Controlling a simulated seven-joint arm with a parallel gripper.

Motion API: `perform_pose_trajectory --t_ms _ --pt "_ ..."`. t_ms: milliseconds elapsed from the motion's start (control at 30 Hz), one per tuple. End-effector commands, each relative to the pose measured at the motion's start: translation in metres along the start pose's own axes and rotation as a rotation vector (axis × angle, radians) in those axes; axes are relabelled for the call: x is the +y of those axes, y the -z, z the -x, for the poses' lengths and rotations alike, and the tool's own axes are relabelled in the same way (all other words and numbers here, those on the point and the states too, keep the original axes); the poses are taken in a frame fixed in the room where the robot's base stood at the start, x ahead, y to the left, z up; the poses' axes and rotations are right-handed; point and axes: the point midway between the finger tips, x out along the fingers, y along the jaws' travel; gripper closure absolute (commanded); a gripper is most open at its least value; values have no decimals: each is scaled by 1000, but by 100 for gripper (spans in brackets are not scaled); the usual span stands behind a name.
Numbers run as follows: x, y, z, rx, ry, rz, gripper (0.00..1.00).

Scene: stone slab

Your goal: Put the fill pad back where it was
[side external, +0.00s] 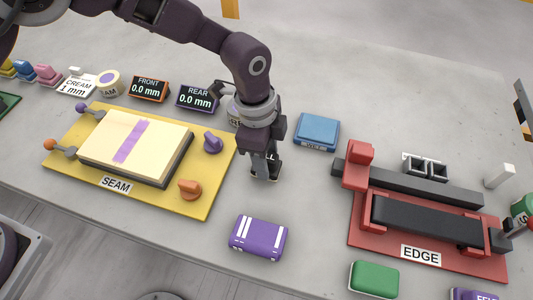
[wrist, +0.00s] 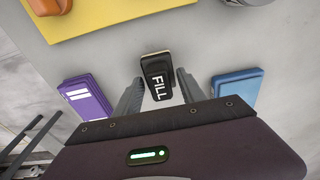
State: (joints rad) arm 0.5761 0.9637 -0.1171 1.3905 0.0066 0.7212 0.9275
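The fill pad (wrist: 157,78) is a small dark block with white "FILL" lettering and a pale edge at its far end. It shows in the wrist view between the two fingers of my gripper (wrist: 158,82), with a narrow gap visible on each side. In the side external view my gripper (side external: 262,165) points down at the slab right of the yellow seam board. There the pad (side external: 276,160) is mostly hidden by the fingers and appears to rest on the slab. The fingers are apart, and I see no clear contact with the pad.
The yellow seam board (side external: 215,185) is left, with orange and purple knobs. A purple block (side external: 258,238) lies in front, a blue block (side external: 317,132) behind right. The red edge fixture (side external: 435,262) and a green block (side external: 374,279) stand right. Small displays (side external: 197,98) line the back.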

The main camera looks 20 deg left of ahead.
Motion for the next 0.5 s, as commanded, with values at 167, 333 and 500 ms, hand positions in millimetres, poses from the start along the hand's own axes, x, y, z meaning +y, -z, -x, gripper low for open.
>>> perform_pose_trajectory --t_ms 167,333,500 --pt "0 0 0 0 -1 0 51" --pt "0 0 6 1 0 0 51" --pt "-1 1 46 3 5 0 51"
